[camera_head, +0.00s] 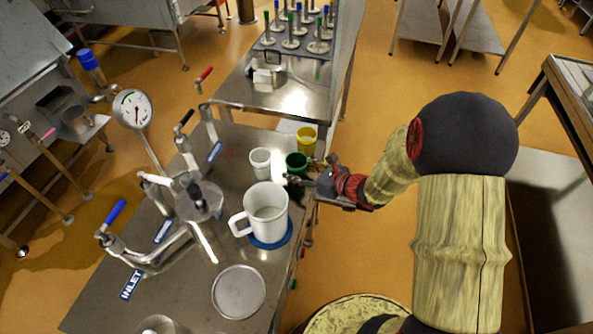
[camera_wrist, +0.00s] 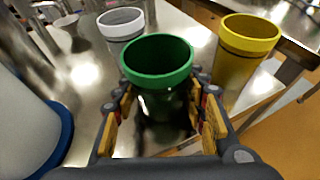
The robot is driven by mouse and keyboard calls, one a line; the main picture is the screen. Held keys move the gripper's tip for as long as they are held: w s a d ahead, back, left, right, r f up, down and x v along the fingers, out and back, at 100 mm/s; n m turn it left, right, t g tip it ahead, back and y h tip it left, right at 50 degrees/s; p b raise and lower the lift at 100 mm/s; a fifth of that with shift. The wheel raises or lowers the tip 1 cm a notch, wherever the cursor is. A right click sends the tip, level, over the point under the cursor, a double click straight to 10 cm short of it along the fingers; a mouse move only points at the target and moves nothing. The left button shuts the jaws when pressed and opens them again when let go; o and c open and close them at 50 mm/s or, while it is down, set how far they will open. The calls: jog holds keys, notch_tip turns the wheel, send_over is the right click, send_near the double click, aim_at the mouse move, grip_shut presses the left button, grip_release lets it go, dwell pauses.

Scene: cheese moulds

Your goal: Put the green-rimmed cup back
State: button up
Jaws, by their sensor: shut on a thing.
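The green-rimmed cup (camera_wrist: 157,62) is upright between my gripper's fingers in the wrist view. In the head view the green-rimmed cup (camera_head: 297,161) is at the right edge of the steel table, partly hidden by my gripper (camera_head: 308,178). My gripper, also in the wrist view (camera_wrist: 165,118), is shut on the cup below its rim. A white-rimmed cup (camera_head: 260,160) is to its left and a yellow-rimmed cup (camera_head: 306,138) is behind it to the right. I cannot tell whether the green-rimmed cup's base touches the table.
A white jug (camera_head: 266,208) stands on a blue round mat (camera_head: 271,243) close in front of the cups. A round metal lid (camera_head: 238,291) lies nearer. Pipes and a gauge (camera_head: 132,108) rise at left. A rear table (camera_head: 297,97) holds several green- and blue-topped pieces.

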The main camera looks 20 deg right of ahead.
jog(key=shift+f, duration=0.2)
jog(key=o, duration=1.2)
jog(key=shift+o, duration=0.2)
jog(key=shift+r, duration=0.15)
